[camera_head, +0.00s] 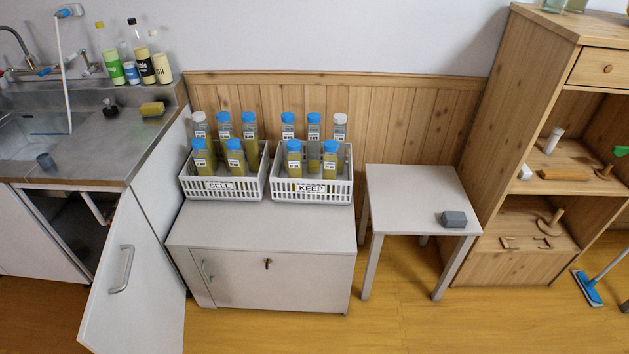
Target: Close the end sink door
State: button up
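The sink unit (75,183) stands at the left, with a grey worktop and a sink basin (28,140). Its end door (135,290) is white with a grey bar handle (122,269). The door stands wide open, swung out toward the front, and its lower edge runs to the bottom of the picture. The dark cupboard opening (75,228) shows to the left of the door, with a pale pipe (93,207) inside. My gripper is not in view.
A low white cabinet (262,230) right of the door carries two white baskets of jars, labelled SELL (222,187) and KEEP (311,190). A small table (405,190) holds a grey block (454,219). A wooden shelf (530,110) and blue mop (587,288) stand right. Front floor is clear.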

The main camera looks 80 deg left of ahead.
aim_at(136, 304)
jog(key=u, duration=1.35)
jog(key=k, duration=0.1)
jog(key=u, duration=2.8)
jog(key=i, duration=1)
jog(key=u, duration=0.2)
jog(key=k, duration=0.5)
jog(key=z, duration=0.45)
jog(key=i, duration=0.2)
jog(key=u, duration=0.05)
